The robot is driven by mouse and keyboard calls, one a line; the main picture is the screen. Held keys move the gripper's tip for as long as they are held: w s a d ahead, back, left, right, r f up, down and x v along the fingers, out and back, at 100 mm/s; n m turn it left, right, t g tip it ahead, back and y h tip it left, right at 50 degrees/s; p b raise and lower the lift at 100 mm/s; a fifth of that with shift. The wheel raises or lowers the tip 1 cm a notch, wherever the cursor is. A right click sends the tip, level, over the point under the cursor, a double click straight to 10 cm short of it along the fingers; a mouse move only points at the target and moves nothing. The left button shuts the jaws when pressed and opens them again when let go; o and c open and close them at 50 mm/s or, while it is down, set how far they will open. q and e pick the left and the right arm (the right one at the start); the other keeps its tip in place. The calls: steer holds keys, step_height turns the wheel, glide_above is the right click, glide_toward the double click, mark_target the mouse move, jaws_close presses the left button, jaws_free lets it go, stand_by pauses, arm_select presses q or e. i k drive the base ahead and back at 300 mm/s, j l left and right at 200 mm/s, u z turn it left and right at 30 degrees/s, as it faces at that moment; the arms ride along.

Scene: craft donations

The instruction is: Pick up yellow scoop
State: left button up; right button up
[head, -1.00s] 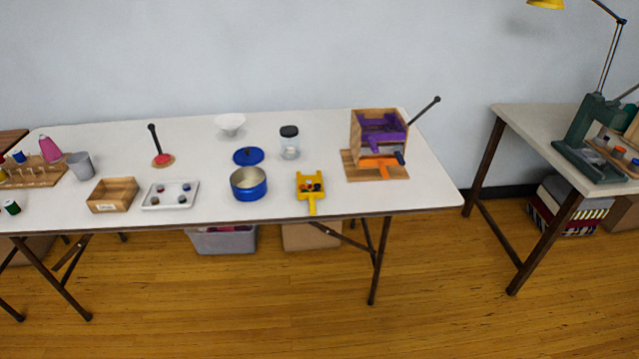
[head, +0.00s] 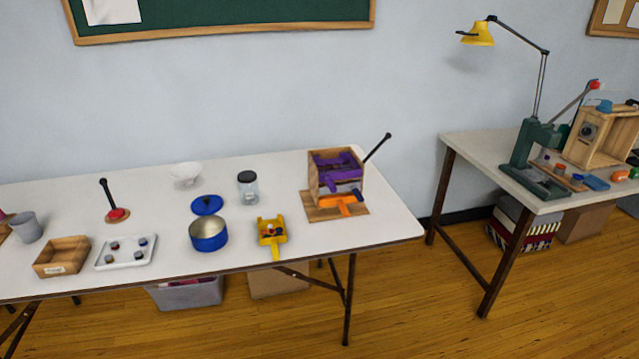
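The yellow scoop (head: 271,232) lies on the white table near its front edge, in the head view. Its handle points toward the front edge, and a few small dark, red and blue pieces sit in its pan. Neither of my grippers shows in the head view.
Left of the scoop stands a blue pot (head: 209,236), with its blue lid (head: 207,205) behind. A clear jar (head: 248,189) stands behind the scoop. A wooden box with purple and orange scoops (head: 336,178) stands to the right. Floor (head: 410,320) between the tables is clear.

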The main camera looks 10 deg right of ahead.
mark_target(278, 222)
steer(key=i+j+z, duration=0.25)
steer(key=z, duration=0.25)
steer(key=i+j+z, duration=0.15)
steer(key=j+z, duration=0.15)
steer(key=z, duration=0.15)
